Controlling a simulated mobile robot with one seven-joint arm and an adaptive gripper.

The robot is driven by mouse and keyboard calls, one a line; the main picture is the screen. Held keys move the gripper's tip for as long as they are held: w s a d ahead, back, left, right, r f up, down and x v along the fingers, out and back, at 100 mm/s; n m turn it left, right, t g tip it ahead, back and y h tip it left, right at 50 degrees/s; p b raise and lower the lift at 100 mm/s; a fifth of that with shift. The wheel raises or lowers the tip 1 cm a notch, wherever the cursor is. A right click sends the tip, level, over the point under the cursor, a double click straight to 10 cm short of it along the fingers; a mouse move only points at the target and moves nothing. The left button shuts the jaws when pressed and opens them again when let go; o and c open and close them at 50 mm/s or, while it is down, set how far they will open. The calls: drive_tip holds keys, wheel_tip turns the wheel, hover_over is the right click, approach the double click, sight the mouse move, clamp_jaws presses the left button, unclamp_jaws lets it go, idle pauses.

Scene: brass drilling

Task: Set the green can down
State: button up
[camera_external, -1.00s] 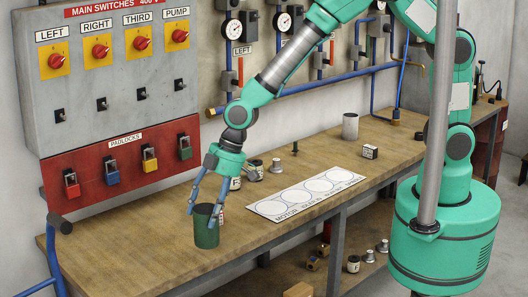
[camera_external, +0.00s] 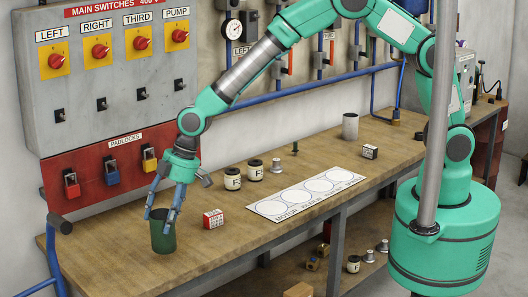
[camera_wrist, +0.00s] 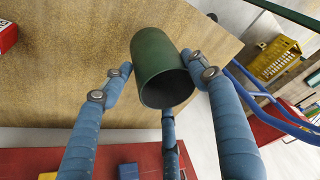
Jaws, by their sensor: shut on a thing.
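The green can (camera_external: 163,236) is an open-topped dark green cylinder, upright near the left end of the wooden bench. My gripper (camera_external: 161,216) comes down from above with its blue fingers around the can's upper part, shut on it. In the wrist view the can (camera_wrist: 158,52) sits between the fingertips of my gripper (camera_wrist: 160,72), its dark open mouth facing the camera. Whether the can's base touches the bench top (camera_external: 110,262) or hangs just above it, I cannot tell.
A red-and-white box (camera_external: 213,219) stands right of the can. Two labelled jars (camera_external: 233,178) and a white board with circles (camera_external: 305,194) lie farther right. The padlock panel (camera_external: 110,170) stands behind. Bare wood surrounds the can on its left and front.

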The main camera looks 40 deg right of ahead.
sight(152, 229)
drive_tip(key=shift+w+a+f, duration=0.1)
drive_tip(key=shift+w+a, duration=0.5)
drive_tip(key=shift+a, duration=0.2)
drive_tip(key=shift+w+a+f, duration=0.1)
drive_tip(key=shift+w+a, duration=0.5)
drive_tip(key=shift+a, duration=0.15)
drive_tip(key=shift+f+b, duration=0.35)
drive_tip(key=shift+f, duration=1.35)
drive_tip(key=shift+f, duration=0.1)
drive_tip(key=o, duration=1.6)
drive_tip(key=shift+c, duration=0.2)
drive_tip(key=p+v, duration=0.1)
drive_tip(key=v, duration=1.1)
